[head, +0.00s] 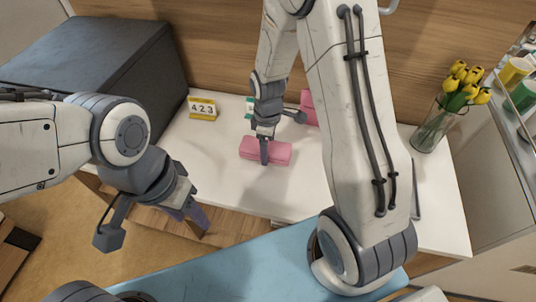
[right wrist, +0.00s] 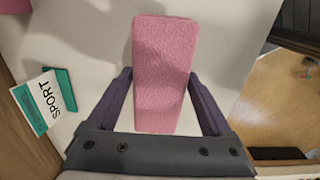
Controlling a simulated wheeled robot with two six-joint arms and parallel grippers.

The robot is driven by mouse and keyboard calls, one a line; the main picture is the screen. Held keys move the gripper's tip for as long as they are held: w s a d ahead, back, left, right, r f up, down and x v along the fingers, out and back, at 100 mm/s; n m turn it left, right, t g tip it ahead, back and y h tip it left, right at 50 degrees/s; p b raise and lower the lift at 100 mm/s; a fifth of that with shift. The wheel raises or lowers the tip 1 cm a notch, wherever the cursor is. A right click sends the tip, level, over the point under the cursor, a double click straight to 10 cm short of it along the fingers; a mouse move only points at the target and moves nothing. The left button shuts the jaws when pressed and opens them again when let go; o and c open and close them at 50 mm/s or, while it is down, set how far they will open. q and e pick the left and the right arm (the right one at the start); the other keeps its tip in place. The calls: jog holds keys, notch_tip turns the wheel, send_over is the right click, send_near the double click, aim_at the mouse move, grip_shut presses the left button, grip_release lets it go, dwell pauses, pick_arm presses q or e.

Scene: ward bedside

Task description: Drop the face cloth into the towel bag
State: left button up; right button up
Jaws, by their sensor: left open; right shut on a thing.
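The face cloth, a folded pink textured block (head: 279,153), lies on the white table in the head view. It also fills the middle of the right wrist view (right wrist: 163,70), between the two dark fingers. My right gripper (head: 265,152) points down over it and is shut on it. The cloth looks to be at or just above the table top; I cannot tell which. My left gripper (head: 188,217) is open and empty in front of the table's front edge, to the left of the cloth. I cannot make out a towel bag in either view.
A teal and white SPORT item (right wrist: 45,102) lies near the cloth. Another pink thing (head: 308,106) is behind. Yellow tulips in a glass vase (head: 436,125) stand right.

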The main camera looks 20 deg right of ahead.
jog(key=shift+f, duration=2.05)
jog(key=shift+f, duration=0.1)
jog(key=o, duration=1.1)
